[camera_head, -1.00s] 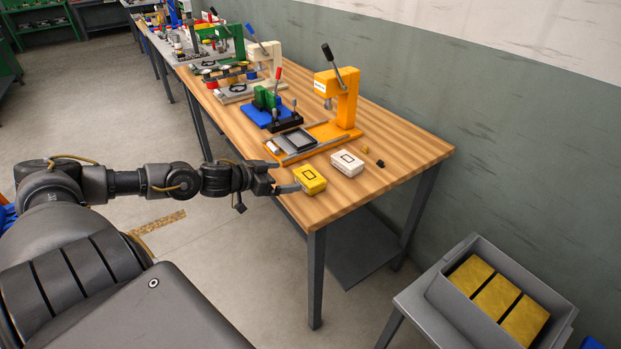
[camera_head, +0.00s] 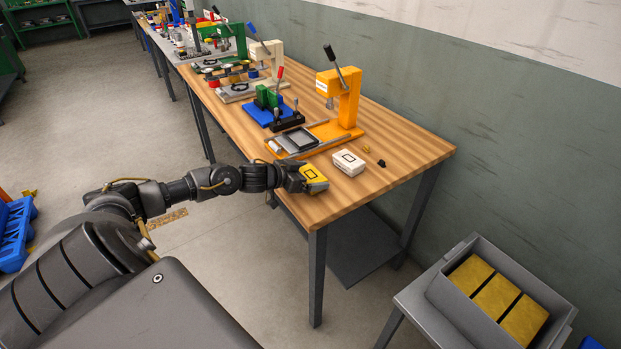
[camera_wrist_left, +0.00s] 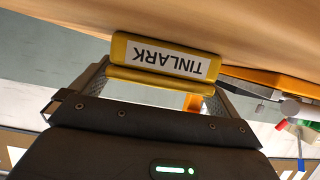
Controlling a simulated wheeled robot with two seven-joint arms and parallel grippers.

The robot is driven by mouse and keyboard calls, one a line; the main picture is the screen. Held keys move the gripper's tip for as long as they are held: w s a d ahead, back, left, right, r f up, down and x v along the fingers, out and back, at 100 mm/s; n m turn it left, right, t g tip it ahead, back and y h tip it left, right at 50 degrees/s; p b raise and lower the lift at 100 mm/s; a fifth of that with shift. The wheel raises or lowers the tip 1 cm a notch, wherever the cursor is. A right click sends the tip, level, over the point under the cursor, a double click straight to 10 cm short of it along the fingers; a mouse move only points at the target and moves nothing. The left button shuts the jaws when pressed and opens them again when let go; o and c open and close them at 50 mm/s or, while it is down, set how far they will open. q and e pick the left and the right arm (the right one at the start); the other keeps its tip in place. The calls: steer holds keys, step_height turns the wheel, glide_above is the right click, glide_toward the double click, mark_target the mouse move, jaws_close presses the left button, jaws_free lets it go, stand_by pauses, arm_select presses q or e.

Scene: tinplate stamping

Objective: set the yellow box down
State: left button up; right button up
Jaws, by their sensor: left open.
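The yellow box (camera_head: 317,187) is at the near edge of the wooden table, left of a white box (camera_head: 349,161). My left gripper (camera_head: 304,179) is at its left side, partly covering it. In the left wrist view the yellow box (camera_wrist_left: 165,57) shows a white TINLARK label, upside down, and lies against the tabletop (camera_wrist_left: 250,30). The open fingers of my left gripper (camera_wrist_left: 158,85) reach toward either side of it; whether they touch it I cannot tell. My right gripper is not in view.
An orange press (camera_head: 347,98) with a base and dark tray stands behind the boxes. A small black piece (camera_head: 381,163) lies right of the white box. The table's right end is clear. A grey bin (camera_head: 557,318) with yellow blocks stands lower right.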

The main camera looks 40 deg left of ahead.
arm_select(q)
steer(key=shift+x, duration=1.25)
steer(key=c, duration=0.8)
steer(key=shift+r, duration=0.1)
